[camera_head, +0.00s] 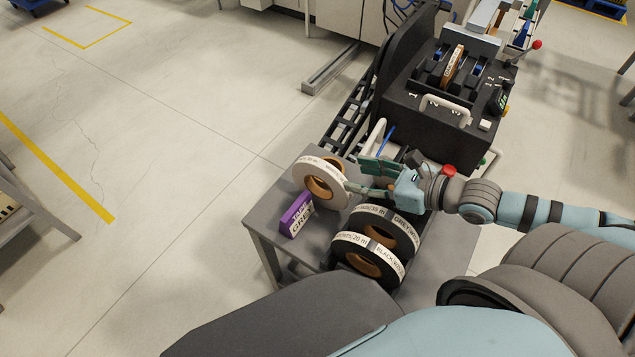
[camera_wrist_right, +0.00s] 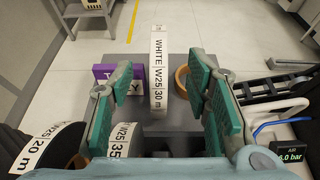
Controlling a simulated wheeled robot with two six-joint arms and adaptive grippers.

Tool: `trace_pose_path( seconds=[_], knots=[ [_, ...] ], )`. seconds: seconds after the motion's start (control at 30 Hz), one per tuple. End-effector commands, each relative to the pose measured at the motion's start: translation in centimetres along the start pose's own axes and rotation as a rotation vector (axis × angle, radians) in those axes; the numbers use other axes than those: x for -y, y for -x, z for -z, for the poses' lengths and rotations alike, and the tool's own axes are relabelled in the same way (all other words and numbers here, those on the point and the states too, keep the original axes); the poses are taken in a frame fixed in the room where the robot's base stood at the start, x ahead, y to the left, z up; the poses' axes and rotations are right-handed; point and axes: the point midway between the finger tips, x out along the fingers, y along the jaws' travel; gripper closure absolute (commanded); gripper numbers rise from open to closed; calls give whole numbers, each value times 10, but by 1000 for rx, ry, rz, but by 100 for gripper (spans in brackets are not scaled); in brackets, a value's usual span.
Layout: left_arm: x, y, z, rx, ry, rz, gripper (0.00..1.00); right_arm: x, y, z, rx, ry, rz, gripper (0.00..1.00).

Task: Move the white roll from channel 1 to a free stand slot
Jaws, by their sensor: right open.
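The white roll (camera_head: 311,170), with a brown core, stands upright at the far left of the grey stand table (camera_head: 262,216). Its label reads WHITE W25 30 m in the right wrist view (camera_wrist_right: 158,72). My right gripper (camera_head: 355,175) is open, just right of the roll with its fingers pointing at it. In the wrist view the roll shows between the two green-padded fingers, with visible gaps on both sides; nothing is gripped. In the dark feeder (camera_head: 420,125), an orange-brown roll (camera_head: 453,66) sits in a channel. My left gripper is not in view.
A grey-labelled roll (camera_head: 371,222) and a black-labelled roll (camera_head: 350,248) stand nearer on the table. A purple box (camera_head: 290,211) marked TAPE GREY lies beside the white roll. Floor left of the table is free. A pressure display (camera_wrist_right: 291,152) reads 6.0 bar.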

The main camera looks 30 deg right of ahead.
Motion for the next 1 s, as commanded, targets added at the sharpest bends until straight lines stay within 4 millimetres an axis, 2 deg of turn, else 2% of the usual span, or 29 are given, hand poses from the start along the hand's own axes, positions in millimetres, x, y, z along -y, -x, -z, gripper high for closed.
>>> trace_pose_path(
  seconds=[0.03, 0.2, 0.3, 0.53, 0.63, 0.8, 1.0],
  knots=[
    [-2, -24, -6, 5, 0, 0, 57, 0, -14, 11, 6, 1, 0, 56],
    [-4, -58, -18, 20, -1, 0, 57, 2, -40, 11, 7, 0, 5, 56],
    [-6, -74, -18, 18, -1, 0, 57, 2, -52, 10, 6, -2, 5, 56],
    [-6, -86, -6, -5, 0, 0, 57, 3, -68, 5, 4, -3, 9, 56],
    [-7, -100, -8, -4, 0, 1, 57, 1, -87, 5, 11, -5, 2, 56],
    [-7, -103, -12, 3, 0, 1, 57, 1, -111, 3, 5, -3, 3, 56],
    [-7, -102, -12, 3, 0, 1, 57, 1, -114, 2, -1, 0, 1, 56]
  ],
)
